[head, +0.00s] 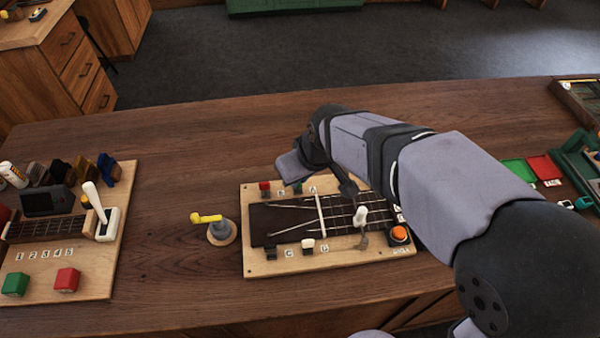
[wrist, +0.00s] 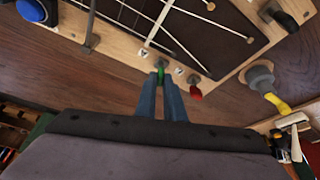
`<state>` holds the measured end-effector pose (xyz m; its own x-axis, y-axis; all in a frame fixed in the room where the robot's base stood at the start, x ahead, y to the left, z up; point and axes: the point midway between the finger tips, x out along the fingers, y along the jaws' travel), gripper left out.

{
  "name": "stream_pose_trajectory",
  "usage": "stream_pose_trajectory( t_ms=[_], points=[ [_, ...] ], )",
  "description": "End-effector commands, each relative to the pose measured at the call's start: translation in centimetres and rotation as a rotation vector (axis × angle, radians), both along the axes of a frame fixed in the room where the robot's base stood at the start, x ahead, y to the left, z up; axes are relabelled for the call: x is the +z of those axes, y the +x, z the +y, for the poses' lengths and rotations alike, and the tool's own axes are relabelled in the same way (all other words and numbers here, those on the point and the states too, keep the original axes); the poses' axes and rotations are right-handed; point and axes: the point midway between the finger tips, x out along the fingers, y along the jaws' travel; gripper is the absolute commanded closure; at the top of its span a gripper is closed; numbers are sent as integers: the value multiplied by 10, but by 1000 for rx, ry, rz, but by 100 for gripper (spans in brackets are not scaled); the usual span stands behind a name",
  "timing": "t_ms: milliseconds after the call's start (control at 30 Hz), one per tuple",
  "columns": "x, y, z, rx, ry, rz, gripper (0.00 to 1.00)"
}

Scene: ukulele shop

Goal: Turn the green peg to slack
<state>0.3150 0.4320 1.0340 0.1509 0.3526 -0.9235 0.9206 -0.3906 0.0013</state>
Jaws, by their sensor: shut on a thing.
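The green peg (head: 297,187) stands at the far edge of the wooden string board (head: 256,262), right of the red peg (head: 265,188). My gripper (head: 298,180) reaches down onto it from behind and partly hides it. In the wrist view the green peg (wrist: 161,72) shows between the two blue-grey fingertips of my gripper (wrist: 160,78), which are shut on it. The red peg (wrist: 195,92) is close beside the fingers there, apart from them. The turn angle of the green peg cannot be made out.
A white peg (head: 307,245) and a black peg (head: 270,252) sit along the near edge of the board. An orange button (head: 399,234) is at its right. A yellow-handled crank (head: 207,218) stands left of the board. Another board (head: 95,280) with green and red blocks lies further left.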

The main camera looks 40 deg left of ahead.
Motion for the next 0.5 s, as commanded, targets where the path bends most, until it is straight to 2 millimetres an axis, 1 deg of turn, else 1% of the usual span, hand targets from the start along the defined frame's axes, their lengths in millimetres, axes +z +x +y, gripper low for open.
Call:
stream_pose_trajectory(
  t_ms=[33,500],
  points=[
    [2,-2,1,-38,0,-2,100],
    [-1,-3,4,-455,2,-1,100]
  ],
)
